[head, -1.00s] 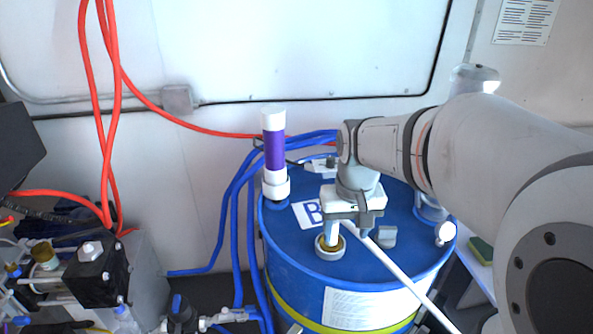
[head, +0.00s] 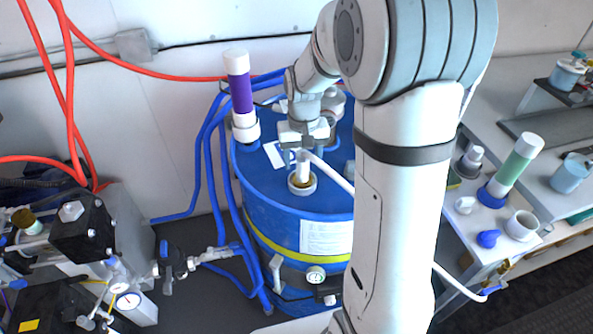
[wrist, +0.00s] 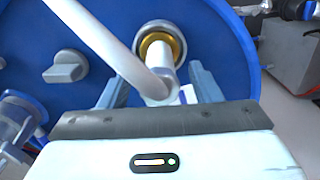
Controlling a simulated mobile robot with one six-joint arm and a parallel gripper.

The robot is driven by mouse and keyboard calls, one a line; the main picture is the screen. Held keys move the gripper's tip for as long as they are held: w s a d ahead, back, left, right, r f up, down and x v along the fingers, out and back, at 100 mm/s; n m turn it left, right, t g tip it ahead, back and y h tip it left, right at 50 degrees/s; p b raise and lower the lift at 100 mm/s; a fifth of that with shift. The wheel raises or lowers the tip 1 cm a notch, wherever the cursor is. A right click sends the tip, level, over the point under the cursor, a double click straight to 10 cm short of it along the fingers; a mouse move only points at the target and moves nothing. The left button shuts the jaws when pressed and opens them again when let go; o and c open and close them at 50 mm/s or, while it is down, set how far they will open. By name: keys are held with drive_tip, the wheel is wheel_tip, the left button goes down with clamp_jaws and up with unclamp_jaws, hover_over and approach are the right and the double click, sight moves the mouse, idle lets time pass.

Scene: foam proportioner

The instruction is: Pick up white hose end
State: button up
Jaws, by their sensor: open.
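The white hose end (wrist: 160,84) bends at an elbow and stands in the brass-ringed port (wrist: 163,48) on the blue drum's lid. In the head view the white hose end (head: 303,171) is upright in the port, and its hose runs right behind my arm. My gripper (head: 303,152) is over the drum, at the top of the hose end. In the wrist view my gripper (wrist: 158,88) is open, with one finger on each side of the hose end and visible gaps. The lower part of the hose end is hidden inside the port.
The blue drum (head: 255,190) has a grey cap (wrist: 66,67) beside the port. A purple-and-white cylinder (head: 240,92) stands at the lid's left edge. Blue hoses (head: 215,150) run down the drum's left side. A bench (head: 500,235) with a green cylinder (head: 515,165) is at right.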

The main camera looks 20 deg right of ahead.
drive_tip(key=shift+f, duration=0.3)
drive_tip(key=shift+c, duration=0.4)
drive_tip(key=c, duration=1.2)
